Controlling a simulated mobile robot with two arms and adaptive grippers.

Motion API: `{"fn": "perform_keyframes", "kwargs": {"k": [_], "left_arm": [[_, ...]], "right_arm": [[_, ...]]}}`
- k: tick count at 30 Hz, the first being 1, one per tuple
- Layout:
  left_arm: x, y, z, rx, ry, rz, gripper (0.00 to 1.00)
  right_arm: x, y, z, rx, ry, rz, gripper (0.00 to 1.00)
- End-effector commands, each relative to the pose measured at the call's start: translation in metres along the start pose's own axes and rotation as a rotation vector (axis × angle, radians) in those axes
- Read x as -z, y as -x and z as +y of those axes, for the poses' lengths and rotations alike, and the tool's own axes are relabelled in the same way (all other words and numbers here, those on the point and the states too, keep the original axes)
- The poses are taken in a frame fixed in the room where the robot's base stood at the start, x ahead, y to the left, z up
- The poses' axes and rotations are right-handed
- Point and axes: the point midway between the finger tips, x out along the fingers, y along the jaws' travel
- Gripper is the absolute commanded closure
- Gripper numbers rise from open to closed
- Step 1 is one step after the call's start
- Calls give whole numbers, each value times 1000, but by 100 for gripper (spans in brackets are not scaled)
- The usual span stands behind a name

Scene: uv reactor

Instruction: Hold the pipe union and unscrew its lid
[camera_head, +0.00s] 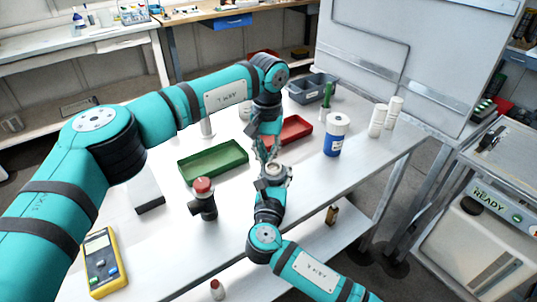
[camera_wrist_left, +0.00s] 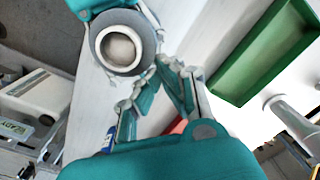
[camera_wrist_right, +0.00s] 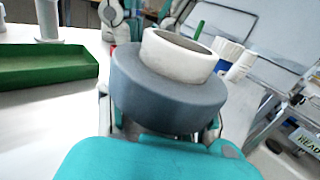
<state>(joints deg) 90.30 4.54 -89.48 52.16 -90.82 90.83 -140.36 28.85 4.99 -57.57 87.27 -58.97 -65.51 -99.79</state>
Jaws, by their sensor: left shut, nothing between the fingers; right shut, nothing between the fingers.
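The pipe union (camera_head: 276,171), a thick grey ring with a cream collar, is above the table at the fingers of my right gripper (camera_head: 271,181). It fills the middle of the right wrist view (camera_wrist_right: 168,95) and hides most of those fingers, so I cannot see how they meet it. From above, in the left wrist view (camera_wrist_left: 122,42), its collar is round with a pale centre; I cannot tell a separate lid. My left gripper (camera_head: 266,153) is shut and empty, pointing down just beside the union; its fingers (camera_wrist_left: 160,62) come together at the ring's edge.
A green tray (camera_head: 213,161), a red tray (camera_head: 293,131) and a grey bin (camera_head: 312,87) stand behind. A dark fitting with a red top (camera_head: 203,197) stands front left. A white-and-blue jar (camera_head: 336,134) and white bottles (camera_head: 378,121) stand right. A yellow meter (camera_head: 101,264) lies left.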

Motion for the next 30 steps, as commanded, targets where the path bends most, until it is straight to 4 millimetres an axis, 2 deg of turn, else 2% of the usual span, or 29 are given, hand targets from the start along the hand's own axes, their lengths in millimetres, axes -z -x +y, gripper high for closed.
{"fn": "perform_keyframes", "kwargs": {"k": [1,3,17,26,30], "left_arm": [[-6,2,22,-38,-27,-4,100],[-6,2,22,-38,-26,-4,100],[-6,1,21,-36,-26,-8,100],[-8,-1,20,-31,-27,-15,100],[-8,-2,19,-29,-27,-15,100]], "right_arm": [[0,5,14,-36,-3,3,100],[0,5,14,-37,-3,4,100],[-1,4,13,-35,-4,3,40],[-1,4,11,-30,-3,1,40],[0,16,11,-32,-3,1,40]]}}
